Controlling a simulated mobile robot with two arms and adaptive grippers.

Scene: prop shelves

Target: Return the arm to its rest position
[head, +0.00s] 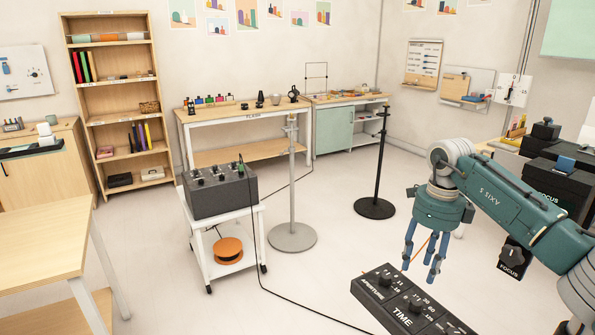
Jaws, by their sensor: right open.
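My right arm (515,200) comes in from the right edge, teal with grey joints. My right gripper (422,268) hangs at its end with the fingers pointing down. The fingers are apart, and I see nothing held between them. In the picture the fingertips are just above a dark panel marked TIME and APERTURE (405,305); I cannot tell whether they touch it. A thin orange stick or line shows behind the fingers. My left gripper is not in view.
A white cart (225,262) carries a grey box with knobs (220,190). Two stands, one grey (292,190) and one black (378,160), stand on the floor. Black FOCUS boxes (555,185) are at the right. A wooden table (45,245) is at the left. A cable crosses the open floor.

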